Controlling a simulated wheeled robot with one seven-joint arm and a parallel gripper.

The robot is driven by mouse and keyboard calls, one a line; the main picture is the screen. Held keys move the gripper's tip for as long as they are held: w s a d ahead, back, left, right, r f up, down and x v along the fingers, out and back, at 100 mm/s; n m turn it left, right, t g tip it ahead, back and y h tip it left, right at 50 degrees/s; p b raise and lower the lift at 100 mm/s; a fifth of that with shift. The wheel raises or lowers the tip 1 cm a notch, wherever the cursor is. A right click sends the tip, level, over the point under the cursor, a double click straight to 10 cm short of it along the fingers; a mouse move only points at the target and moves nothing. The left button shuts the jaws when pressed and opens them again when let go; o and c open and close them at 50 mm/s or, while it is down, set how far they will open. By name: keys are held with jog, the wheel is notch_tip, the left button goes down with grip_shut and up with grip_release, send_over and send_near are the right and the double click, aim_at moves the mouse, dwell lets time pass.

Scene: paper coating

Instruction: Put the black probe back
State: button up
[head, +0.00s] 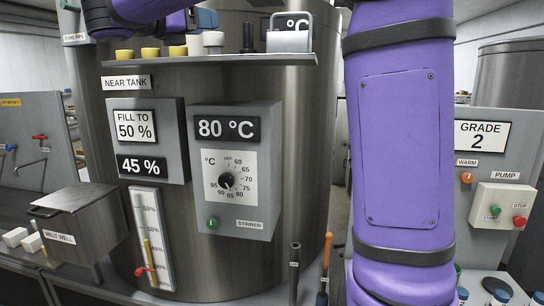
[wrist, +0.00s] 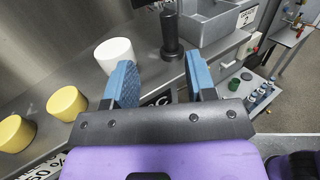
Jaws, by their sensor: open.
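A black upright piece with a wider base, which looks like the black probe (head: 248,38), stands on the shelf along the tank in the head view. In the wrist view the black probe (wrist: 171,32) appears beyond my fingertips, in the gap between them and closer to the right finger. My gripper (wrist: 159,72) is open, with two blue fingers and nothing between them. In the head view only part of my gripper (head: 205,18) shows at the top, left of the black piece. I cannot tell the exact distance between fingertips and probe.
A metal box (head: 288,40) stands right of the probe on the shelf (head: 220,60).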

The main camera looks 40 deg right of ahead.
jog(key=a+r+n+t+y, duration=0.1)
jog(key=a+n+t+y, duration=0.2)
jog(key=n+t+y, duration=0.8)
jog(key=a+r+n+t, duration=0.1)
jog(key=a+n+t, duration=0.45)
jog(key=n, duration=1.05)
notch_tip(320, 180, down, 4)
jog(key=s+n+t+y, duration=0.1)
jog(key=s+n+y, duration=0.1)
jog(key=n+y, duration=0.5)
jog(key=s+d+f+n+g, duration=0.3)
jog(key=s+f+n+g, duration=0.4)
jog(key=s+f, duration=0.5)
jog(key=s+d+f+n+g, duration=0.4)
jog(key=s+f+n+g, duration=0.3)
jog(key=s+f+n, duration=0.4)
notch_tip(320, 180, down, 5)
jog(key=shift+s+d+r, duration=0.15)
jog(key=shift+s, duration=0.6)
